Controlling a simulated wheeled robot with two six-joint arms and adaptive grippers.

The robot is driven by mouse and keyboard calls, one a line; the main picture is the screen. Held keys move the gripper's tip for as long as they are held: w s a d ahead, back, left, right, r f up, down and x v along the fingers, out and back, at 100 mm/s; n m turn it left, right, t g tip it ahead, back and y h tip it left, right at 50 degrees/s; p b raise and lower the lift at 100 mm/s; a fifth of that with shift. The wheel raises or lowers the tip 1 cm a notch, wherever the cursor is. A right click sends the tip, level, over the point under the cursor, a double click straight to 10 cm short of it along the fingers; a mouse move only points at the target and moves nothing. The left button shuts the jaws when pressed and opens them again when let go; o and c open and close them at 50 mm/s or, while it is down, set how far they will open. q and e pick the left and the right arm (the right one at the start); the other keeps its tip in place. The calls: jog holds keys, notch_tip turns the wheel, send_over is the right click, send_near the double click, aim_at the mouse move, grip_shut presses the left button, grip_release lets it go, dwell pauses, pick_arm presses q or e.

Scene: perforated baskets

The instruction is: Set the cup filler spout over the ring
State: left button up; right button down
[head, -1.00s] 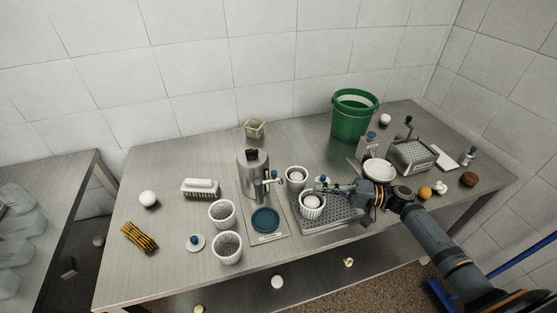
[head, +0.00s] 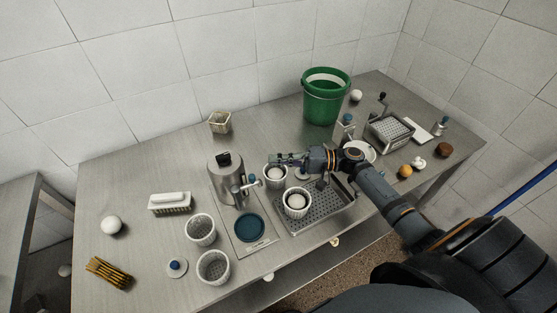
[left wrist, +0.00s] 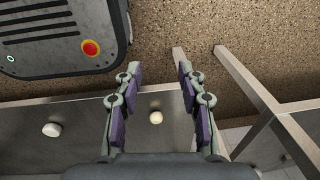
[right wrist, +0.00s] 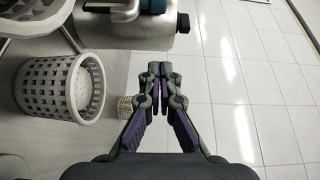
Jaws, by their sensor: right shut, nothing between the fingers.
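The cup filler (head: 226,183) is a grey metal canister with a black top, left of centre in the head view. Its spout and blue-tipped handle (head: 250,181) stick out on the right side. A dark blue round piece (head: 250,228) lies on the plate in front; I cannot tell whether this is the ring. My right gripper (head: 276,160) is shut and empty, just above the rear white perforated basket. In the right wrist view its fingertips (right wrist: 158,70) meet, and the metal canister (right wrist: 120,32) shows at the top. My left gripper (left wrist: 157,72) is open and empty over the floor.
A green bucket (head: 321,103) stands at the back. The table between brush and filler is clear.

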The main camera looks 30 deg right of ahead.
aim_at(247, 185)
jog(key=a+p, duration=0.1)
jog(key=a, duration=0.1)
jog(key=a+p, duration=0.4)
jog(key=shift+s+a+r, duration=0.2)
jog(key=shift+s+a, duration=0.05)
jog(key=shift+s, duration=0.15)
jog(key=shift+s+f, duration=0.1)
jog(key=shift+s, duration=0.2)
pick_arm(q)
jog(key=r, duration=0.3)
jog(key=w+r, duration=0.1)
jog(key=r, duration=0.1)
jog(key=shift+r, duration=0.25)
pick_arm(e)
jog(key=shift+w, duration=0.1)
jog(key=shift+w+f, duration=0.1)
pick_arm(q)
jog(key=shift+w, duration=0.1)
